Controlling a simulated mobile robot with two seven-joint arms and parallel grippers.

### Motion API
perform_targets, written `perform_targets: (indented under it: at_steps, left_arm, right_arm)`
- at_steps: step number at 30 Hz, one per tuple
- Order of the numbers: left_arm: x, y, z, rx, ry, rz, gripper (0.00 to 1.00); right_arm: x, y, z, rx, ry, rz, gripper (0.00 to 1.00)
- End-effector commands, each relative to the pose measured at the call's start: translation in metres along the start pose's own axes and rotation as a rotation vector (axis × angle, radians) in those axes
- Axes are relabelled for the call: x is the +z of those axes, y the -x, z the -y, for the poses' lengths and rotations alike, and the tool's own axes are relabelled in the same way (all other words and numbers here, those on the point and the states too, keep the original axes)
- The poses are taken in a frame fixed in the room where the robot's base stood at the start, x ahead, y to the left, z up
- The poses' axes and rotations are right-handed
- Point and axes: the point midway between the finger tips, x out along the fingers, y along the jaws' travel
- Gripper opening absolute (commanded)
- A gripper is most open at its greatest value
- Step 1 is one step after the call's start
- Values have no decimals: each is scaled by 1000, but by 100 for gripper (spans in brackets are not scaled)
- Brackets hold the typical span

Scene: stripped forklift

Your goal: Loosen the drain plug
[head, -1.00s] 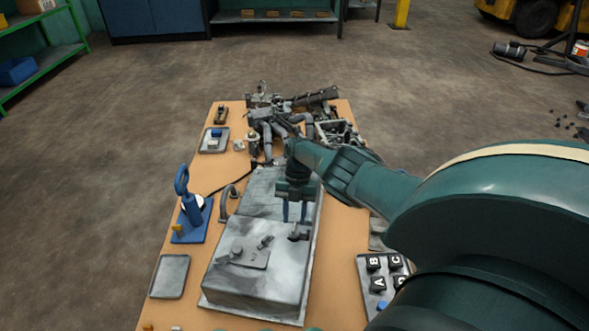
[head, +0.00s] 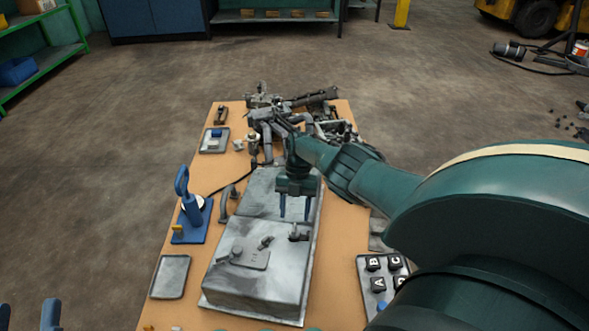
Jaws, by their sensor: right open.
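A grey metal housing (head: 245,285) with a stepped top lies on the tan workbench. A small dark fitting (head: 299,235) stands at the right of its raised part; I cannot tell for sure that it is the drain plug. Another small dark piece (head: 266,242) sits beside a plate on the same top. My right gripper (head: 295,219) points down with its blue fingers apart and empty, just above and behind the dark fitting. My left gripper (head: 27,316) shows at the bottom left corner, two blue fingertips apart, away from the bench.
A blue stand with a ring handle (head: 190,217), a grey tray (head: 170,277) and a curved handle (head: 226,204) are on the left. A tray of lettered blocks (head: 366,285) is on the right. Mechanical parts (head: 270,130) crowd the far end.

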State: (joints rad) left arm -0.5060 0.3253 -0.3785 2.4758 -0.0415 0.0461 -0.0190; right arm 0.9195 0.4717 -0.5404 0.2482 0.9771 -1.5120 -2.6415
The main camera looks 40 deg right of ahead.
Motion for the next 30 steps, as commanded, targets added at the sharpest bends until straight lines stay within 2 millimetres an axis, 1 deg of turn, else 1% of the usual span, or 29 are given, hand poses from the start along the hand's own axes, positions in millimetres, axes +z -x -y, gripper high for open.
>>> perform_targets:
  at_steps: [1, 3, 9, 12, 15, 18, 30]
  left_arm:
    - [-1, 1, -1, -3, 16, 25, 36]
    - [3, 3, -3, -5, 31, 49, 36]
    - [8, 6, -5, -8, 50, 80, 36]
    - [9, 7, -5, -8, 51, 81, 36]
    - [8, 6, -5, -7, 48, 76, 36]
    - [8, 6, -5, -7, 46, 73, 36]
    - [7, 6, -4, -7, 45, 72, 36]
  right_arm:
    - [0, 20, 0, 5, -1, 6, 51]
    - [0, 38, 0, 5, -1, 5, 51]
    - [0, 81, 0, 3, 0, 4, 51]
    - [0, 96, 0, 3, -1, 3, 51]
    - [0, 107, 0, 3, -1, 2, 51]
    - [0, 113, 0, 1, -1, 2, 51]
    - [0, 114, 0, 1, -1, 1, 51]
